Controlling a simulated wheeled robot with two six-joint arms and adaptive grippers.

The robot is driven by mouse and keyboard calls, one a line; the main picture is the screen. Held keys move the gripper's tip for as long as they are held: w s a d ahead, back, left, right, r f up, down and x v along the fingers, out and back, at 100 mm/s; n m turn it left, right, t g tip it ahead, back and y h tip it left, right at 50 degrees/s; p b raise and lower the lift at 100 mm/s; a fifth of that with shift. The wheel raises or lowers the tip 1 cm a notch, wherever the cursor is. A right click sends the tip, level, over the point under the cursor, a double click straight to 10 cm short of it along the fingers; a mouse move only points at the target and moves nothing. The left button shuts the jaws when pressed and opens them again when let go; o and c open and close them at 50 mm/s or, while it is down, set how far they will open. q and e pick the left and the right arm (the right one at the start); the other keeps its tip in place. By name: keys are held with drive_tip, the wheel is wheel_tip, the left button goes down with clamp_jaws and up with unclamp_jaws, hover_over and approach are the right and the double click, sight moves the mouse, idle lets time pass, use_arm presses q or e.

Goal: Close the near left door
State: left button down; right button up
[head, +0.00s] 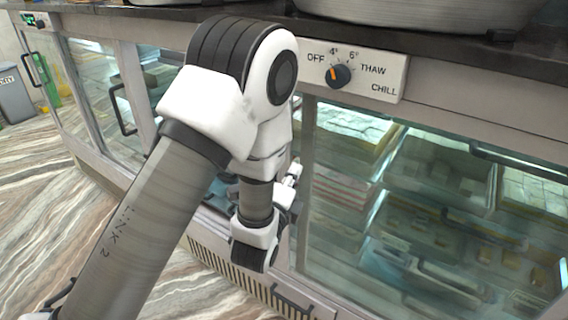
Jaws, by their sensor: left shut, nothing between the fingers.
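A glass-fronted counter (440,108) runs across the view. A large glass door pane (345,225) fills the right side, with trays and boxes showing through it. The arm hides its left part and the frame there, so I cannot tell whether it stands fully flush. Another glass door (95,85) with a dark upright handle (122,108) is further left. My left arm reaches over from the lower left and bends down at the counter front. My left gripper (289,188) is shut and empty, close before the pane's left edge; contact is unclear. My right gripper is out of view.
A control panel (360,72) with an orange-marked dial is above the pane. Metal pans (420,10) stand on the dark countertop. A slatted grille (235,272) runs along the base. A grey bin (14,95) stands far left. The striped floor (40,190) at left is clear.

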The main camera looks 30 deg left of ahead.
sight(292, 149)
use_arm(q)
drive_tip(key=w, duration=0.1)
drive_tip(key=w+a, duration=0.1)
drive_tip(key=w, duration=0.1)
drive_tip(key=shift+w+r, duration=0.2)
drive_tip(key=shift+w, duration=0.1)
drive_tip(key=a, duration=0.2)
drive_tip(key=shift+a+r, duration=0.2)
drive_tip(key=shift+a, duration=0.5)
